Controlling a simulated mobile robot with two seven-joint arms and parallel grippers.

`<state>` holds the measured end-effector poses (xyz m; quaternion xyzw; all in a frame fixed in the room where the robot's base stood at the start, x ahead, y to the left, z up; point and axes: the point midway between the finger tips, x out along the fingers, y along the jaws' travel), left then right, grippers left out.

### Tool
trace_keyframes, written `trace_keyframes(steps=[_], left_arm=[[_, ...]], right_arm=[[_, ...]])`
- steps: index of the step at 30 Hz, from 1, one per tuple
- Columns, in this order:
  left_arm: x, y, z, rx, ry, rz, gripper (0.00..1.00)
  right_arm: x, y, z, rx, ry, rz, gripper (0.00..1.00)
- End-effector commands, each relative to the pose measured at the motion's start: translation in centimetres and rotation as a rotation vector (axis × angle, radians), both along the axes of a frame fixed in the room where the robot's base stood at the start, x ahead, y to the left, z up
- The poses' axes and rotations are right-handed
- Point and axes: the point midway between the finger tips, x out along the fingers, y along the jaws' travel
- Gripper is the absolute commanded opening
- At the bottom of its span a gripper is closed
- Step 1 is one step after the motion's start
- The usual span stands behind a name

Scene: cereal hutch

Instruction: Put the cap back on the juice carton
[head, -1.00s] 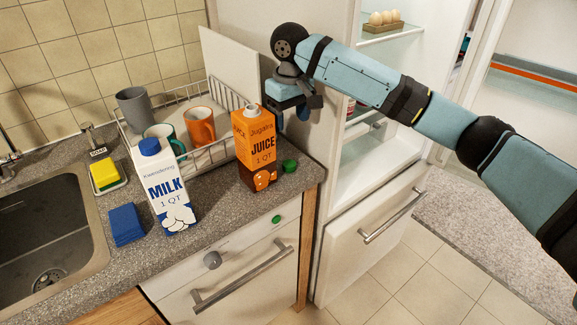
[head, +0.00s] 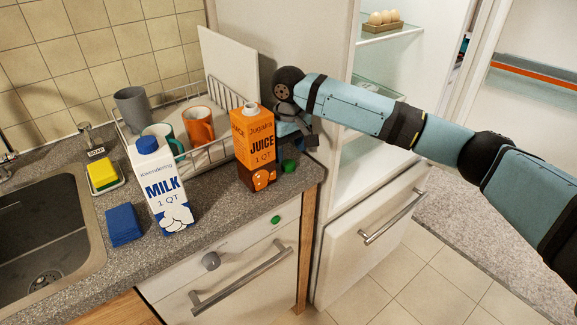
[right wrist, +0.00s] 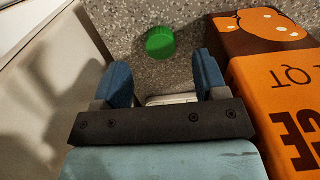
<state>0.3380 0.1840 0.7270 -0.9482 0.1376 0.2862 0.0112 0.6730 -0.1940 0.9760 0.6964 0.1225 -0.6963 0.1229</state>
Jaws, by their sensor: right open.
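The orange and brown juice carton (head: 255,150) stands upright on the counter, its white spout bare on top. It also fills the right side of the right wrist view (right wrist: 280,85). The green cap (head: 289,165) lies on the counter just right of the carton; in the right wrist view the cap (right wrist: 160,42) shows beyond and between the fingertips. My right gripper (right wrist: 165,75) is open and empty, pointing down above the cap, with one finger close beside the carton. In the head view the right gripper (head: 298,145) is partly hidden behind the carton. My left gripper is not in view.
A milk carton (head: 160,190) with a blue cap stands left of the juice. A dish rack (head: 222,151) with mugs is behind. The open fridge (head: 375,160) is at the right. A blue cloth (head: 123,224), sponge (head: 103,174) and sink (head: 45,235) are at the left.

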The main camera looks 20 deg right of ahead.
Motion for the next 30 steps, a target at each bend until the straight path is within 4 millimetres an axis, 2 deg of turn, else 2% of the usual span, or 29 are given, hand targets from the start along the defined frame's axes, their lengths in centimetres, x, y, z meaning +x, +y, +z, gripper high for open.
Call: trace_keyframes(steps=[3,7,17,18,24,25,30], left_arm=[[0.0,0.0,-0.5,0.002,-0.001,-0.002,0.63],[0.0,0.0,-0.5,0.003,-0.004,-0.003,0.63],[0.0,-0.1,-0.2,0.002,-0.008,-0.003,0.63],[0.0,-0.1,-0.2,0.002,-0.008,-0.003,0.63],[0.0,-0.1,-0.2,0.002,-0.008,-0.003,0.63],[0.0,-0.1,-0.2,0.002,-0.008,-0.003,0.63],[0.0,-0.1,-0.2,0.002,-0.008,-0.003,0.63]], right_arm=[[0.0,0.0,-2.1,-0.002,0.002,-0.001,0.66],[0.0,0.0,-3.8,-0.001,0.001,-0.001,0.66],[0.0,0.1,-4.0,0.000,0.000,0.000,0.66],[0.0,0.1,-4.0,0.000,0.000,0.000,0.64],[0.0,0.1,-4.0,0.000,0.000,0.000,0.18],[0.0,0.1,-4.0,0.000,-0.001,0.000,0.13],[0.0,0.1,-4.0,0.000,-0.001,0.000,0.13]])
